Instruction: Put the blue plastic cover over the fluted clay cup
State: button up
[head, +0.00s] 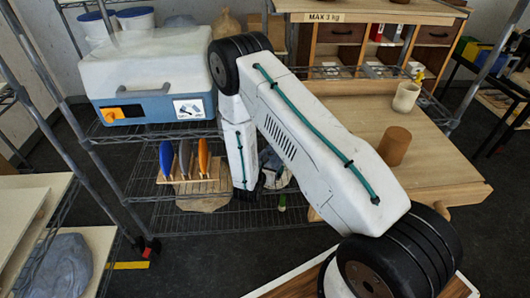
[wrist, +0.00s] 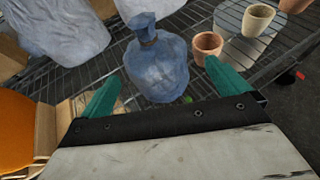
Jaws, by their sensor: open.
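A small terracotta cup (wrist: 207,44) stands just right of the cover, and a pale clay cup (wrist: 257,20) is farther right. Fluting cannot be made out on either. In the head view my arm reaches down to the lower shelf and hides most of this area.
A wooden rack (head: 196,184) with blue, grey and orange upright pieces stands left of my arm. A grey wrapped bundle (wrist: 62,30) lies at upper left in the wrist view. The shelf's metal posts (head: 108,170) and the table (head: 440,160) flank the arm.

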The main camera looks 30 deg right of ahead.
aim_at(270, 156)
jog(key=x, duration=0.5)
jog(key=w+x, duration=0.1)
jog(key=x, duration=0.2)
jog(key=shift+w+a+r, duration=0.15)
jog(key=shift+a+r, duration=0.05)
jog(key=c, duration=0.6)
